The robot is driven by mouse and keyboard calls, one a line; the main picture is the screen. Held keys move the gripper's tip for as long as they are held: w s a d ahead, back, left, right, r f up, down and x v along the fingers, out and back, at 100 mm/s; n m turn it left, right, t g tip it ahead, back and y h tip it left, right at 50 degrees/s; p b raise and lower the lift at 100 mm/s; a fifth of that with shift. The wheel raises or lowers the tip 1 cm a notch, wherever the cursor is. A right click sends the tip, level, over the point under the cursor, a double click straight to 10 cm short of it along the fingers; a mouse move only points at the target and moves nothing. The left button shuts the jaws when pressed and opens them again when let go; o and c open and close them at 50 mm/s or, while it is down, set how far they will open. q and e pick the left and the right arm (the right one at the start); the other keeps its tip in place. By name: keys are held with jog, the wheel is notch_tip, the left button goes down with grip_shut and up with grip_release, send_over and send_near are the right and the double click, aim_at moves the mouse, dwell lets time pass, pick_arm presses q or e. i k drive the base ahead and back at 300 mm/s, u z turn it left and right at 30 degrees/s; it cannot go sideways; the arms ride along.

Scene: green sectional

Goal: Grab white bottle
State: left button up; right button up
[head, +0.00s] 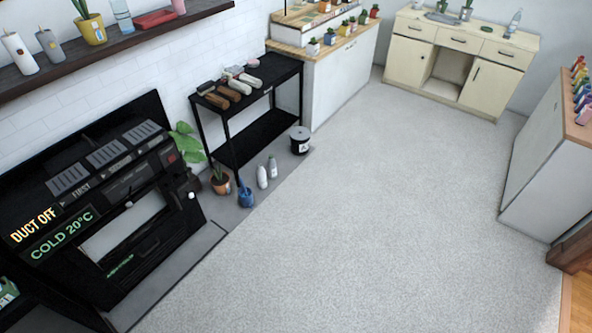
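A white bottle (262,177) stands upright on the floor strip in front of the black rack. A grey bottle (272,167) stands just behind it to the right. Another white bottle (19,53) stands on the dark wall shelf at the upper left, with a grey bottle (50,46) to its right. I cannot tell from the picture which white bottle the task names. Neither of my grippers shows in the head view.
A black machine (130,210) fills the left. The black rack (255,93) holds brushes and shoe-like items. Cabinets line the back and right. The grey carpet (390,210) is clear.

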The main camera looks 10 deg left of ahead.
aim_at(261, 172)
jog(key=z, duration=0.45)
jog(key=i, duration=2.75)
jog(key=u, duration=1.55)
jog(key=i, duration=0.75)
jog(key=u, duration=0.85)
